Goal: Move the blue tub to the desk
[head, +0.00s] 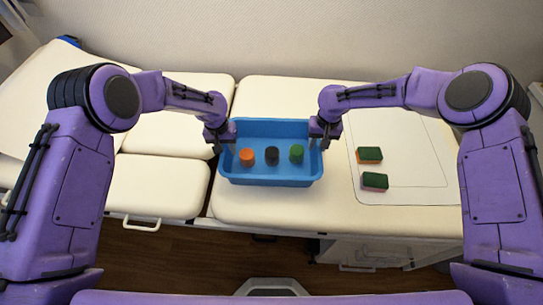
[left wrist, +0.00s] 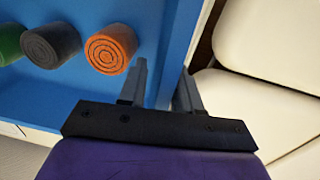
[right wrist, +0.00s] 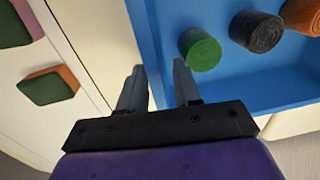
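The blue tub (head: 272,176) is at the middle of the padded couch and looks level. It holds an orange cylinder (head: 247,157), a black one (head: 272,154) and a green one (head: 296,152). I cannot tell whether the tub's base touches the couch. I cannot identify a desk in these views.
The cream couch (head: 300,212) has several pads with gaps between them. Right of the tub, a white mat (head: 415,160) bears two green-topped sponges (head: 369,154) (head: 375,181). A wall (head: 280,35) stands behind. Wooden floor (head: 190,260) shows in front.

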